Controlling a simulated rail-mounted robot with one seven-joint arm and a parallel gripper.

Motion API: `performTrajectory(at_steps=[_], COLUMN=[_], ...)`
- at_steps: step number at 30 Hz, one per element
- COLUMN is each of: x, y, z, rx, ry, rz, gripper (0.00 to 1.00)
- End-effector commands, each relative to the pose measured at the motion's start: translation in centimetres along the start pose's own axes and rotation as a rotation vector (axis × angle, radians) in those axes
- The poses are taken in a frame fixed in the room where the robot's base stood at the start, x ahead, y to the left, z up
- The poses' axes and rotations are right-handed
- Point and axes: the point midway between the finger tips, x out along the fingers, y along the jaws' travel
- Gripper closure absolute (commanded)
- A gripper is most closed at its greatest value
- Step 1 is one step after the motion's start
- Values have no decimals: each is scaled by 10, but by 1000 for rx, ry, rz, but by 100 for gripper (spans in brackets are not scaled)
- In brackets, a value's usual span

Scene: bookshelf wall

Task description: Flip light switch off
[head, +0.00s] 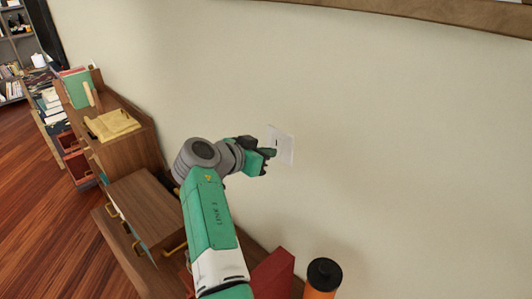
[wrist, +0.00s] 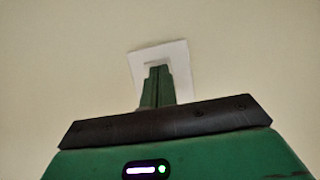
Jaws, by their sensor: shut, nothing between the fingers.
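The light switch is a white plate (head: 284,148) on the pale wall, near the middle of the head view. A small dark mark shows on its left part, beside my gripper. My gripper (head: 271,153) is shut and empty, with its fingertips at the plate's left side. In the wrist view the plate (wrist: 178,57) lies straight beyond my closed green fingers (wrist: 158,70), which cover its middle and lower part. The toggle is hidden there, so its position cannot be told. I cannot tell whether the fingertips touch the switch.
An orange cylinder with a black top (head: 324,275) and a red object (head: 272,277) are at the bottom. A frame edge (head: 450,12) runs along the top. The wall right of the switch is clear.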

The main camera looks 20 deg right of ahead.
Motion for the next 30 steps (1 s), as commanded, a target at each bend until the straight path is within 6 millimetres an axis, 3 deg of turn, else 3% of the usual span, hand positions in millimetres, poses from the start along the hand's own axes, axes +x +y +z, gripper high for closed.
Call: performTrajectory(at_steps=[5, 7, 30], x=[9, 5, -1], y=[0, 0, 0], z=[11, 2, -16], rx=[-1, 0, 2], ry=[50, 58, 59], rz=[0, 0, 0], gripper=[100, 100, 100])
